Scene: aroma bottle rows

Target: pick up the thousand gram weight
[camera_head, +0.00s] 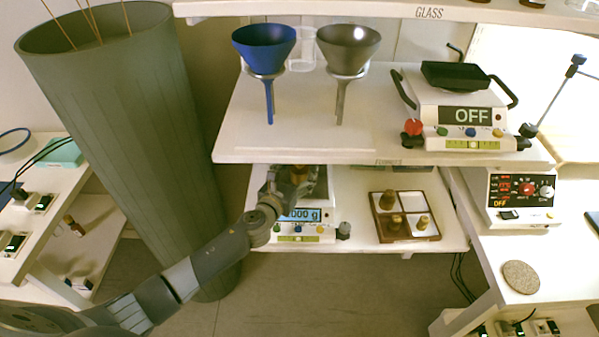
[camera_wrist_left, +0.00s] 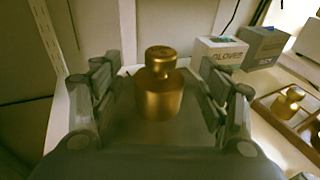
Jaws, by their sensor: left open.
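A large brass weight (camera_wrist_left: 160,95) with a round knob on top stands upright in the left wrist view. In the head view a small part of it (camera_head: 299,174) shows on the scale on the lower shelf, mostly hidden by my left gripper. My left gripper (camera_head: 287,189) is open. In the left wrist view its fingers stand on both sides of the weight, with gaps showing. The scale (camera_head: 303,238) has a blue display, partly covered by my arm, ending in "000 g". My right gripper is not in view.
A wooden tray (camera_head: 408,238) with several smaller brass weights stands right of the scale. The upper shelf (camera_head: 290,150) with a blue funnel (camera_head: 265,45) and a grey funnel (camera_head: 348,48) overhangs the scale's back. A tall green bin (camera_head: 130,130) stands left, close to my arm.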

